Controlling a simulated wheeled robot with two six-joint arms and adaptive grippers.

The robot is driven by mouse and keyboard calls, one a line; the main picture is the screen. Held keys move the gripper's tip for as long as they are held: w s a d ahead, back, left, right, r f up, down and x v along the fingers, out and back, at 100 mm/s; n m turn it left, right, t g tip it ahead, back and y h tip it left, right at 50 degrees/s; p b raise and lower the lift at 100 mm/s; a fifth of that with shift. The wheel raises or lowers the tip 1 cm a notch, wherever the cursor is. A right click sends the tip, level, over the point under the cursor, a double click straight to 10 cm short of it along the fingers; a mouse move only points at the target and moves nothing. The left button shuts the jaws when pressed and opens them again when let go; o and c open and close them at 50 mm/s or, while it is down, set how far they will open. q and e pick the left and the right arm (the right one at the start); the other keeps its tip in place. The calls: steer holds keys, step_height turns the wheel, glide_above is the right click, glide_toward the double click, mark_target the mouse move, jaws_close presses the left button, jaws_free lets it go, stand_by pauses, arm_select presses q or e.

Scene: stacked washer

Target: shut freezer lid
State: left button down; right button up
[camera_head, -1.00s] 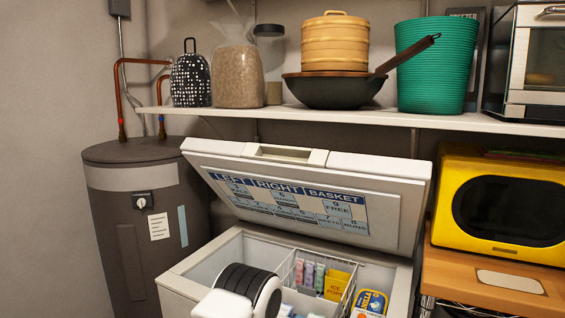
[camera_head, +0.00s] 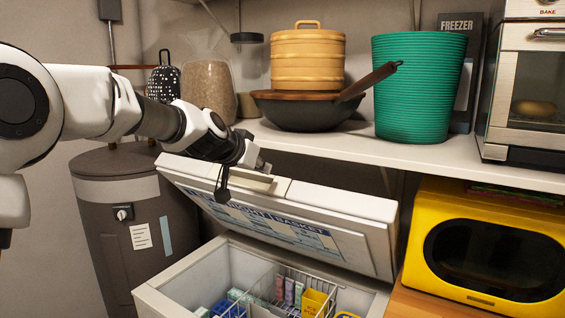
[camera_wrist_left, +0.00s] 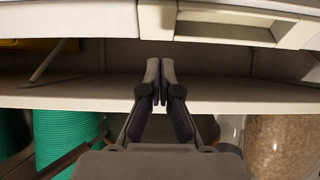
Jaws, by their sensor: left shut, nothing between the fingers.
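The chest freezer (camera_head: 158,300) stands low in the middle of the head view. Its white lid (camera_head: 345,203) is raised and tilted back, with a label sheet (camera_head: 285,232) on its inner side. The lid handle (camera_head: 250,180) is on the upper edge, and the lid also shows along the top of the left wrist view (camera_wrist_left: 105,17). My left gripper (camera_head: 262,167) is at the lid's upper edge near the handle, partly hidden by its own wrist. In the left wrist view its fingers (camera_wrist_left: 160,75) are together and empty, close to the lid; contact is unclear. My right gripper is not in view.
A shelf (camera_head: 420,160) runs behind and above the lid, holding a wok (camera_head: 305,113), a green basket (camera_head: 415,90) and an oven (camera_head: 530,75). A yellow microwave (camera_head: 490,240) stands right of the freezer. A grey water tank (camera_head: 130,200) stands left. A wire basket and packets lie inside the freezer.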

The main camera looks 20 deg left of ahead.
mark_target(280, 178)
arm_select(q)
steer(key=x, duration=0.3)
steer(key=r+p+x, duration=0.1)
steer(key=x, duration=0.1)
steer(key=w+p+x, duration=0.1)
steer(key=x, duration=0.2)
steer(key=shift+w+d+r, duration=0.1)
steer(key=shift+w+r, duration=0.05)
steer(key=shift+w, duration=0.05)
steer(key=shift+w+f, duration=0.2)
